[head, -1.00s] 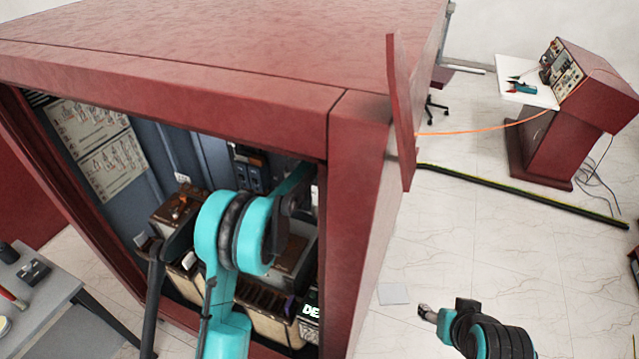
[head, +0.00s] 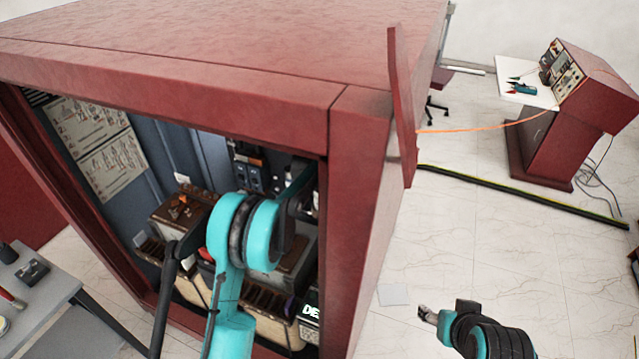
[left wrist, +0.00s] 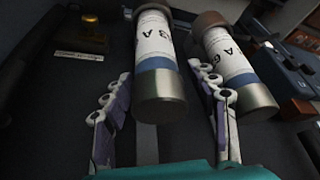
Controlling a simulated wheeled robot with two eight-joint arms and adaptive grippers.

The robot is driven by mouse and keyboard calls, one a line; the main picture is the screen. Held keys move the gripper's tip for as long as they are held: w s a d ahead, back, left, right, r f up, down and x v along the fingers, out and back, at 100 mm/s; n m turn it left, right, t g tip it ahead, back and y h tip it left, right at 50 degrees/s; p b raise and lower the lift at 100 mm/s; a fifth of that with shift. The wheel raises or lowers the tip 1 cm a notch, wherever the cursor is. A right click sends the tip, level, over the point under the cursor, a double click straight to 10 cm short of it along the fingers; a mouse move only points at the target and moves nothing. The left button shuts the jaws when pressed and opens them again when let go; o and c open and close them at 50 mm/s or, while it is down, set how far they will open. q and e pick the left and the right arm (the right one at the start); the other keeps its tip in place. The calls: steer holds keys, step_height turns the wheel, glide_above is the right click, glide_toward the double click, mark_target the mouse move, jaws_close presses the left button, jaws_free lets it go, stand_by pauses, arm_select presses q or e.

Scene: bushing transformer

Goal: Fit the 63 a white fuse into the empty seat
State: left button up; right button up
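In the left wrist view a white fuse (left wrist: 155,45) with a blue band, a metal end cap and a partly readable "3 A" label lies between the two fingers of my left gripper (left wrist: 165,85). The fingers stand apart, with a visible gap between the fuse and the right finger. A second white fuse (left wrist: 228,55) of like build sits to the right, just past that finger. I cannot make out an empty seat. In the head view my left arm reaches into the red cabinet and hides its gripper. My right gripper (head: 427,314) is outside, over the floor, its fingers too small to judge.
The red cabinet (head: 200,75) frames the opening closely, with brown-topped units (head: 180,212) inside around my left arm. A grey table (head: 40,290) with small items stands at left. A red console (head: 560,130) stands far right. The floor around my right gripper is open.

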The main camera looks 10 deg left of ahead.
arm_select(q)
steer(key=p+v, duration=0.1)
steer(key=v, duration=0.7)
steer(key=shift+w, duration=0.1)
steer(key=shift+f, duration=0.1)
stand_by(0.3)
